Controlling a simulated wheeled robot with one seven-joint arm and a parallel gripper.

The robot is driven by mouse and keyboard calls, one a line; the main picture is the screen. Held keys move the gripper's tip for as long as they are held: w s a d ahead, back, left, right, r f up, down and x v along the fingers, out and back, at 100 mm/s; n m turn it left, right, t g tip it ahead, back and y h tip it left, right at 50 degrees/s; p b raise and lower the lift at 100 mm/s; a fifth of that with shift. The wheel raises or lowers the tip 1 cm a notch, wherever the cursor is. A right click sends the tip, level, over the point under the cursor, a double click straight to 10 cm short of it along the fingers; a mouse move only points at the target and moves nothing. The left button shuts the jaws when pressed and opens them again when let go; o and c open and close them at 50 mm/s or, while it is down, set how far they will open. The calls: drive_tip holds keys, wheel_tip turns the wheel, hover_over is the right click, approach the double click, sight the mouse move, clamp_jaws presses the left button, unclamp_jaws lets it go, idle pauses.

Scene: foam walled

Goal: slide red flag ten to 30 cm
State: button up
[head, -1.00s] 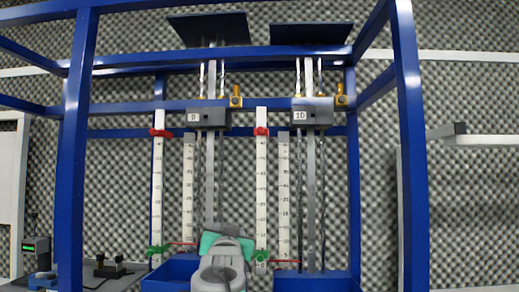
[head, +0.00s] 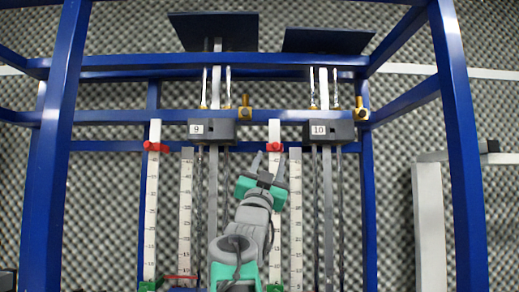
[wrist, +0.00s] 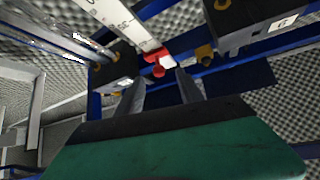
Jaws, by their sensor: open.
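The red flag of unit 10 (head: 274,147) is clamped near the top of the white scale strip (head: 274,190) just left of the block labelled 10 (head: 332,131). My gripper (head: 268,160) is raised in front of that strip, open, with its tips just below the flag in the head view. In the wrist view the red flag (wrist: 158,58) lies ahead of and between the fingertips (wrist: 155,80), and nothing is held. Whether a finger touches the flag cannot be told. My wrist and fingers hide part of the strip.
A matching red flag (head: 156,147) sits on the strip left of the block labelled 9 (head: 212,131). Blue frame posts (head: 60,150) stand on both sides. Metal rods hang beside the strips, and brass knobs (head: 245,113) are near the blocks.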

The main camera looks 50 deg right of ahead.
sight(275, 149)
drive_tip(key=p+x, duration=0.5)
drive_tip(key=x, duration=0.2)
drive_tip(key=shift+s+d+r, duration=0.1)
drive_tip(key=shift+d+r, duration=0.1)
drive_tip(key=shift+r, duration=0.15)
drive_tip(key=shift+f, duration=0.1)
clamp_jaws()
idle(0.9)
